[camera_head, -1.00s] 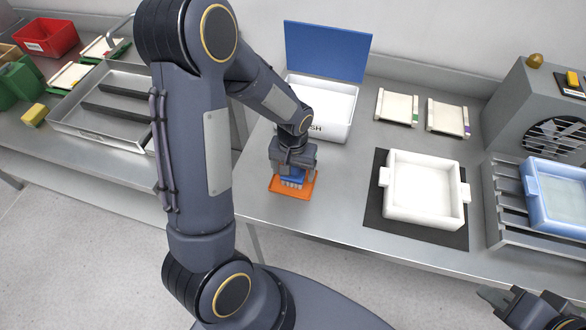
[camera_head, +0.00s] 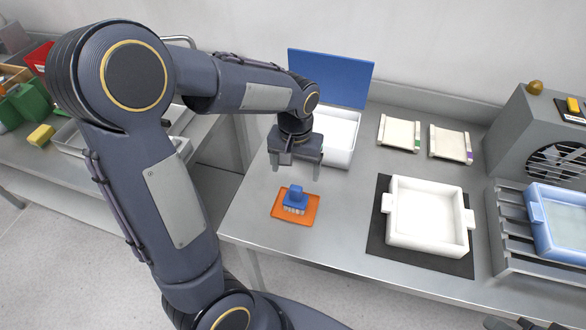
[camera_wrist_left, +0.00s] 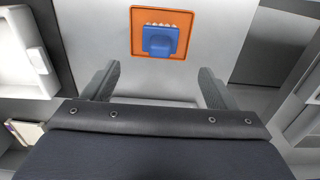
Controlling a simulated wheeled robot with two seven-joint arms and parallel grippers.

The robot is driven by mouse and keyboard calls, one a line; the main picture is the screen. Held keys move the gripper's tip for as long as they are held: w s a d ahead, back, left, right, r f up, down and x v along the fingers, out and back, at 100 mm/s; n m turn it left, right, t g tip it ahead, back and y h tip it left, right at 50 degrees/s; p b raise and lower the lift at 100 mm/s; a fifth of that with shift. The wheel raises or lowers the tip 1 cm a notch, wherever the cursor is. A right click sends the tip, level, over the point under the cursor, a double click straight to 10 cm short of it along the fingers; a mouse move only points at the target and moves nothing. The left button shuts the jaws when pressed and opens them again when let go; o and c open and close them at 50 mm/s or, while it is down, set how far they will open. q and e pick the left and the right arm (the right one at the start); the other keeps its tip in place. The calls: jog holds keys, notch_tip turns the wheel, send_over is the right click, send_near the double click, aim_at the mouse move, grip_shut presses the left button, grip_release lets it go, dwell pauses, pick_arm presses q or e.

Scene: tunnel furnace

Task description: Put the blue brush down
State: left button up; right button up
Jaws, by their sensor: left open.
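The blue brush (camera_head: 295,197) rests on an orange mat (camera_head: 312,213) near the front left of the steel table, bristles down. It also shows in the left wrist view (camera_wrist_left: 160,41), on the orange mat (camera_wrist_left: 186,17), beyond the fingertips. My left gripper (camera_head: 297,170) is open and empty, above and a little behind the brush, apart from it. Its two spread fingers show in the left wrist view (camera_wrist_left: 158,85). Only a dark bit of what may be my right gripper shows at the bottom right edge of the head view.
A white bin (camera_head: 340,138) with a raised blue lid (camera_head: 330,77) stands behind my left gripper. A white square tray (camera_head: 428,243) sits on a black mat (camera_head: 378,252) to the right. A blue tray (camera_head: 560,222) rests on a grey rack. Bare table surrounds the orange mat.

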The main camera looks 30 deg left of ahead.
pick_arm(q)
jog(key=s+d+r+t+h, duration=0.1)
jog(key=s+d+r+t, duration=0.1)
jog(key=s, duration=0.6)
jog(key=s+d+r+m+t+h, duration=0.1)
jog(key=s+d+r+t+h, duration=0.1)
jog(key=s+r, duration=0.3)
jog(key=s+t, duration=0.1)
jog(key=s, duration=0.2)
jog(key=shift+s+r+h, duration=0.15)
jog(key=shift+s+h, duration=0.15)
jog(key=shift+s, duration=0.1)
jog(key=shift+d, duration=0.1)
